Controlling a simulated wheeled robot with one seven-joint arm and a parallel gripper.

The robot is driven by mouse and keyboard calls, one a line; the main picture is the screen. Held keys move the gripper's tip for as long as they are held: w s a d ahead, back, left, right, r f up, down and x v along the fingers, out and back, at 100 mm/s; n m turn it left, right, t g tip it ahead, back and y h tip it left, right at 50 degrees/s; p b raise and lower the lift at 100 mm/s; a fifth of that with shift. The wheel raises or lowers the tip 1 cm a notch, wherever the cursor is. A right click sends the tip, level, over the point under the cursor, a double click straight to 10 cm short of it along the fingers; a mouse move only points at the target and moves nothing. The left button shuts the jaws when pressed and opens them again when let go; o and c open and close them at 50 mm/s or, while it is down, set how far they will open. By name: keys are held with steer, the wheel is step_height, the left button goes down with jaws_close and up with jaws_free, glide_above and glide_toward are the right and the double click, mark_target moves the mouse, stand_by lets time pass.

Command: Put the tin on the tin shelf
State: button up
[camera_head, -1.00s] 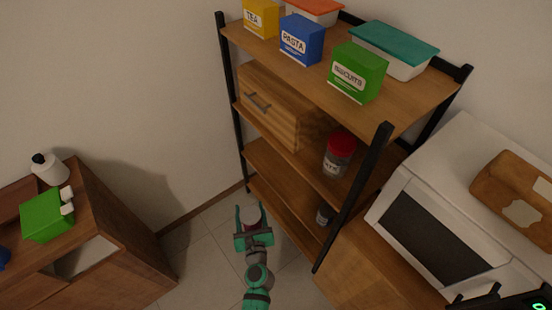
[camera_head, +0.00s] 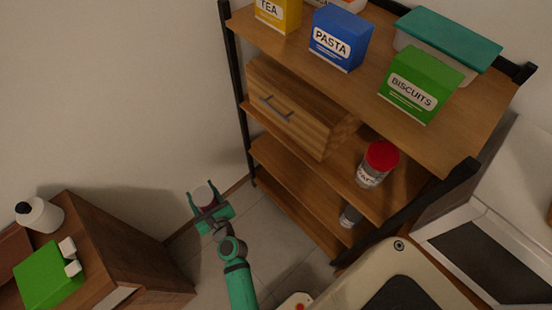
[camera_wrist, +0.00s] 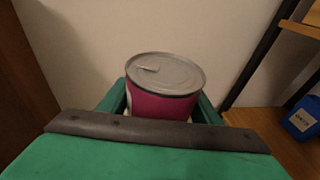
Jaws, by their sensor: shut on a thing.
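A magenta tin (camera_wrist: 160,104) with a grey ring-pull lid stands upright between the green fingers of my gripper (camera_head: 204,194) in the wrist view. My gripper is shut on it. In the head view the tin (camera_head: 203,196) is small and partly hidden by the fingers, held left of the shelf unit, apart from it. The shelf unit (camera_head: 452,130) has wooden boards on a black frame. Its middle board (camera_head: 340,182) holds a red-lidded jar (camera_head: 376,165), and a lower board holds a small dark jar (camera_head: 350,216). No label shows which level is the tin shelf.
Tea (camera_head: 278,12), pasta (camera_head: 341,38) and biscuits (camera_head: 420,84) boxes and a teal-lidded container (camera_head: 448,44) crowd the top board. A drawer box (camera_head: 300,105) fills the middle level's left. A brown cabinet (camera_head: 120,245) stands at left, a white microwave (camera_head: 490,235) at right.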

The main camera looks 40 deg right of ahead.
steer(key=s+d+f+m+g+h, duration=0.15)
steer(key=s+d+m+h, duration=0.35)
steer(key=d, duration=0.8)
steer(key=s+d+f+m+g+h, duration=0.1)
steer(key=s+d+g+h, duration=0.1)
steer(key=s+d, duration=0.8)
steer(key=s+d+f+m+g+h, duration=0.1)
steer(key=s+d+m+g+h, duration=0.2)
steer(key=d, duration=1.3)
steer(key=shift+t+h, duration=0.35)
steer(key=shift+h, duration=0.05)
steer(key=shift+w+d+f, duration=0.7)
steer(key=shift+w+f, duration=0.9)
steer(key=shift+w, duration=0.5)
steer(key=shift+w+d+f, duration=0.75)
steer(key=shift+w+f, duration=0.9)
steer(key=shift+w, duration=0.4)
steer(key=shift+w+d+f, duration=0.7)
steer(key=shift+w+f, duration=0.9)
steer(key=shift+w, duration=0.5)
steer(key=shift+w+f, duration=0.15)
steer(key=shift+f, duration=1.55)
steer(key=shift+f, duration=0.15)
